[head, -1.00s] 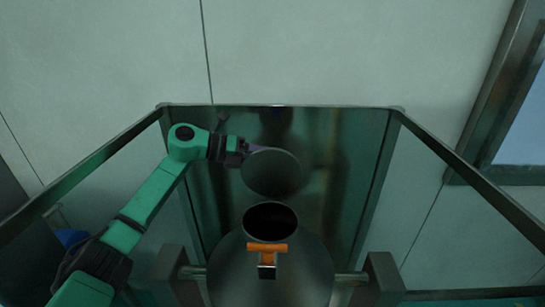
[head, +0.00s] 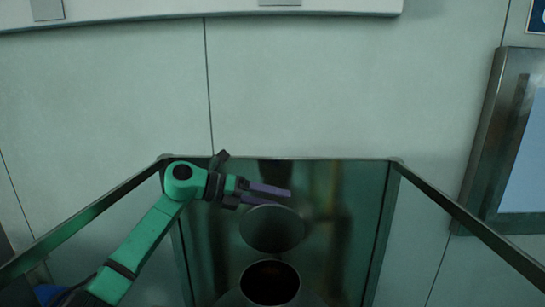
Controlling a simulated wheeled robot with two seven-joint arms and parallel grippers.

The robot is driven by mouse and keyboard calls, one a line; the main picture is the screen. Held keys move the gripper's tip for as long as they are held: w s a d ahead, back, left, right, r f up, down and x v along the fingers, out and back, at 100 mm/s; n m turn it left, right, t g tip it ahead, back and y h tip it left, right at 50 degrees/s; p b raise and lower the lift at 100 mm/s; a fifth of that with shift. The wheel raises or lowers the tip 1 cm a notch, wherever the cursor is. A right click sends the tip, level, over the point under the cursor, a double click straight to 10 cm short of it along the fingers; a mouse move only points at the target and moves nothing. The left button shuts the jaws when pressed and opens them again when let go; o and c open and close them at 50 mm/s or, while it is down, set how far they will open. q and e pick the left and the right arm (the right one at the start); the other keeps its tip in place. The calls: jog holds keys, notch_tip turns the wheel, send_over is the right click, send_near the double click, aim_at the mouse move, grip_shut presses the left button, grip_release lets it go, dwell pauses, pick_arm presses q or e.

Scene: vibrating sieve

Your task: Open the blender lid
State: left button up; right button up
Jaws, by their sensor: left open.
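The blender lid (head: 272,229) is a dark grey round disc. It stands swung up behind the round dark mouth (head: 270,284) of the blender's metal vessel, which shows at the bottom edge. The mouth is uncovered. My left gripper (head: 288,197), with purple fingers on a green arm, reaches in from the left at the lid's top edge. Its fingers are apart and point right. The lower finger is partly hidden near the lid's rim, and I cannot tell whether it touches. My right gripper is out of view.
A metal frame with dark panels surrounds the blender; its back top rail (head: 330,160) runs just behind my left gripper. A pale wall (head: 300,90) stands beyond. A metal-framed window or panel (head: 495,150) is at the right.

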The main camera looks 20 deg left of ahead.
pick_arm(q)
notch_tip(320, 180, up, 16)
jog(key=shift+d, duration=0.1)
